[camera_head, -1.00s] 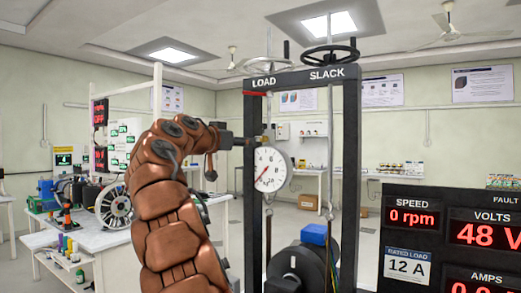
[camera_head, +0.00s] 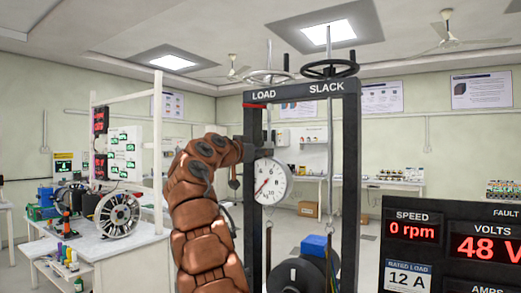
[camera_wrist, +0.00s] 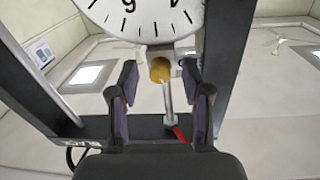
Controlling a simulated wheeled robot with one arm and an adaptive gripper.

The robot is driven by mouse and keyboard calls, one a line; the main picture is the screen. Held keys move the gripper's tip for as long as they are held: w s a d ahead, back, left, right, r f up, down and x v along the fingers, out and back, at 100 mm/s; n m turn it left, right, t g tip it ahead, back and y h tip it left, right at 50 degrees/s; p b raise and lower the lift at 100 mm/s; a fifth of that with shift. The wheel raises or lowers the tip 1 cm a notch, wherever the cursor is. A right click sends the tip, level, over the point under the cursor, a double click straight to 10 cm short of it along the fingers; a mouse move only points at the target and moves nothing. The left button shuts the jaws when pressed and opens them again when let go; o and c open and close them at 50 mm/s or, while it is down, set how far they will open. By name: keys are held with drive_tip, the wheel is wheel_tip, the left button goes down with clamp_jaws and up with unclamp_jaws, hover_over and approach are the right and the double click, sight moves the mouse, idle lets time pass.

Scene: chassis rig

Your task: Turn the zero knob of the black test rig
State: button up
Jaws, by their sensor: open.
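The black test rig (camera_head: 350,185) is a tall frame with LOAD and SLACK on its top bar. A round white dial (camera_head: 271,182) with a red needle hangs inside it, and shows upside down in the wrist view (camera_wrist: 145,18). The brass-coloured zero knob (camera_wrist: 160,69) sits at the dial's edge. My gripper (camera_wrist: 160,78) is open, with its dark fingers on either side of the knob in the wrist view and visible gaps between. In the head view its end is dark against the rig's left post, so the fingertips and knob are hard to make out.
Two handwheels (camera_head: 331,69) top the rig, and a red lever (camera_wrist: 180,134) shows near the top bar. A black drum (camera_head: 297,272) stands low in the frame. A display panel (camera_head: 450,240) is at right, a cluttered white bench (camera_head: 140,262) at left.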

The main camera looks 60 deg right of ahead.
drive_tip(key=shift+c, duration=0.3)
clamp_jaws()
drive_tip(key=shift+n, duration=1.1)
drive_tip(key=shift+o, duration=0.3)
unclamp_jaws()
